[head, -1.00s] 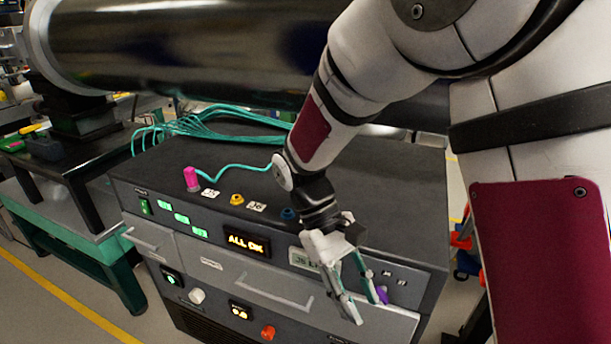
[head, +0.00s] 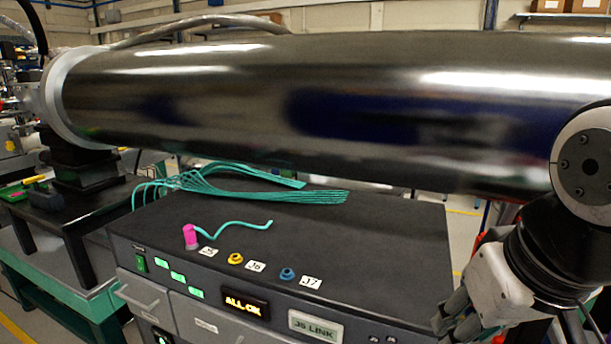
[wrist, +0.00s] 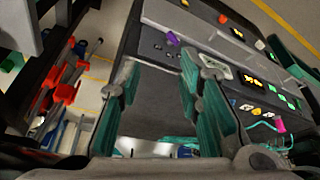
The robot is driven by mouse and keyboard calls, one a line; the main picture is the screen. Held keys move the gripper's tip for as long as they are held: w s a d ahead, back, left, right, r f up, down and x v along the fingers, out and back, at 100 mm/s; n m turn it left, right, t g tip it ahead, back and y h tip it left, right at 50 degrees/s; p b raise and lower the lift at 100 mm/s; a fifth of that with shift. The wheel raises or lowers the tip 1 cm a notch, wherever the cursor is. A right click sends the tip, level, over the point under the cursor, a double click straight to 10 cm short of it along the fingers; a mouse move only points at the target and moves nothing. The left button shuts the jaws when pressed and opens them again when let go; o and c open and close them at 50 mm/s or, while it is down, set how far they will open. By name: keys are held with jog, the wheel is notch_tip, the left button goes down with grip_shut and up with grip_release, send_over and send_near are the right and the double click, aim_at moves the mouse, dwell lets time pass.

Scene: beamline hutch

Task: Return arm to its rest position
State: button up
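My gripper (head: 470,322) is at the lower right of the head view, beside the right end of the dark control cabinet (head: 370,240). My arm is folded at the right edge, its wrist joint in front of the big dark cylinder (head: 330,110). In the wrist view, the two teal-padded fingers of my gripper (wrist: 165,85) stand apart with nothing between them. The cabinet top and front lie beyond the fingers. The fingertips are partly cut off in the head view.
A pink plug (head: 190,238) with a teal cable stands on the cabinet beside yellow (head: 236,259) and blue (head: 287,274) sockets. A display (head: 246,304) reads "ALL OK".

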jog(key=s+f+g+b, duration=0.1)
jog(key=s+f+b, duration=0.3)
jog(key=f+b, duration=0.45)
jog(key=s+d+f+m+g+b, duration=0.1)
jog(key=s+f+g+b, duration=0.15)
jog(key=f+b, duration=0.55)
jog(key=s+f+g+b, duration=0.1)
jog(key=s+f+b, duration=0.4)
jog(key=f, duration=0.5)
notch_tip(320, 180, up, 39)
jog(key=t+p, duration=0.4)
jog(key=p, duration=3.2)
jog(key=shift+w+r, duration=0.15)
jog(key=shift+w, duration=0.3)
jog(key=shift+d, duration=0.1)
